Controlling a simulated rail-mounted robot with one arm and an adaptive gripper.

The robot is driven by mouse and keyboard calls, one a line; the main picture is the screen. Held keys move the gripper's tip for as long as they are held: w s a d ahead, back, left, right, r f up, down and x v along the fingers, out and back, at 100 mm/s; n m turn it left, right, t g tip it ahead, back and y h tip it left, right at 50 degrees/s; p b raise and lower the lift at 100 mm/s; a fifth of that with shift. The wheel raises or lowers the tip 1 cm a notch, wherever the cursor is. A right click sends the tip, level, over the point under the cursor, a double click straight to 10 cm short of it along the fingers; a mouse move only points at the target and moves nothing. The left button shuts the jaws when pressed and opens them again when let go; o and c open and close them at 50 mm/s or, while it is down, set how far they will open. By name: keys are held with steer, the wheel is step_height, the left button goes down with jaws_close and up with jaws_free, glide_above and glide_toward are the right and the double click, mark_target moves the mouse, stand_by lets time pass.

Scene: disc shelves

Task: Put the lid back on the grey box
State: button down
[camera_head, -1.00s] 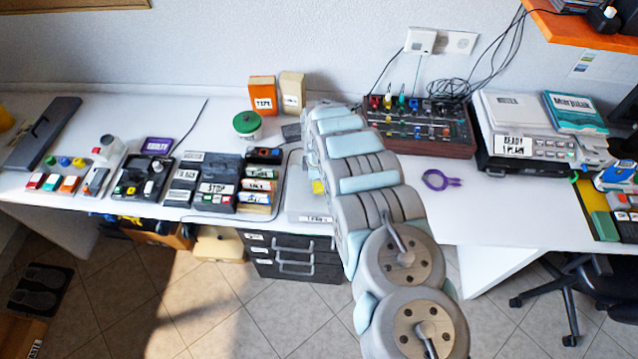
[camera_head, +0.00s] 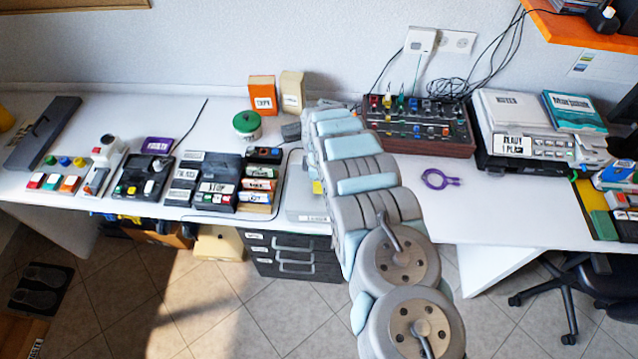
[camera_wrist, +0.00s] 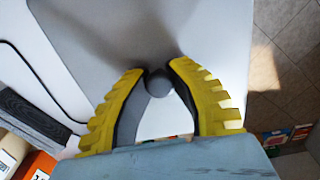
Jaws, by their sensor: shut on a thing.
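In the wrist view the two yellow fingers of my gripper (camera_wrist: 159,72) are shut on a small round grey knob (camera_wrist: 159,85). The knob stands on a flat grey panel (camera_wrist: 110,30), which looks like the lid. In the head view my arm covers most of the area where my gripper is, and only a little yellow of a finger shows. A pale grey box-like thing (camera_head: 301,200) with a label on its front edge stands there at the table's front edge, partly behind my arm. I cannot tell whether the lid rests on the box or is above it.
Labelled dark blocks (camera_head: 217,170) stand close on the left. A green-lidded jar (camera_head: 246,125) and two small boxes are behind. A mixer panel (camera_head: 420,125) and a printer-like device (camera_head: 525,140) are on the right. White table is clear around the purple ring (camera_head: 437,179).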

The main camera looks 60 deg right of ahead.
steer(key=shift+c, duration=2)
jaws_free()
steer(key=shift+r, duration=0.1)
steer(key=shift+r+p, duration=2.3)
steer(key=shift+r, duration=1.15)
jaws_close()
